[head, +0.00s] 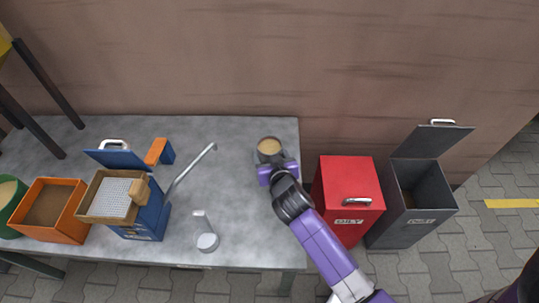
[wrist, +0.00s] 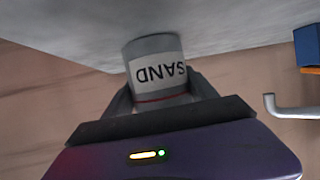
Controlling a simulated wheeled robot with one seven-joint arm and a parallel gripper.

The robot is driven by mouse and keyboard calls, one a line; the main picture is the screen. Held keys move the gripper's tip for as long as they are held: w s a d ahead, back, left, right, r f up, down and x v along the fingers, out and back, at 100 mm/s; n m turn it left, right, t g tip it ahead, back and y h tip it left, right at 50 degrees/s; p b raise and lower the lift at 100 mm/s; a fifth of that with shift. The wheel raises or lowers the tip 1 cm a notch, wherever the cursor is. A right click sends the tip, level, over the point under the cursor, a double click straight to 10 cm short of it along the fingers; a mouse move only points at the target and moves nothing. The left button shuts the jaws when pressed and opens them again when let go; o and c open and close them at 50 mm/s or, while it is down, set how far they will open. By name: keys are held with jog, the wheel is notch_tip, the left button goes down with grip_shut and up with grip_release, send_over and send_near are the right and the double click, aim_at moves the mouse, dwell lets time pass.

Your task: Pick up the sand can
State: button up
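The sand can (head: 269,147) is a grey round can with tan sand at its open top, near the back right corner of the grey table. In the wrist view the can (wrist: 157,68) shows upside down, with a white SAND label and a red band. My gripper (head: 272,160) is at the can from the front. In the wrist view my gripper (wrist: 163,88) has one dark finger on each side of the can, with no visible gap, so it looks shut on it. Whether the can touches the table is not clear.
The grey table (head: 245,240) also bears a blue container (head: 150,215) with a perforated tray, an orange box (head: 75,225), a long metal lever (head: 190,175) and a small grey scoop-like object (head: 207,241). A red bin (head: 340,185) and an open grey bin (head: 395,215) stand to the right.

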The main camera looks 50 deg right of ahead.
jog(key=shift+c, duration=1.4)
jog(key=shift+r, duration=0.25)
notch_tip(320, 180, up, 19)
jog(key=p, duration=0.4)
jog(key=shift+r, duration=0.25)
dwell(1.0)
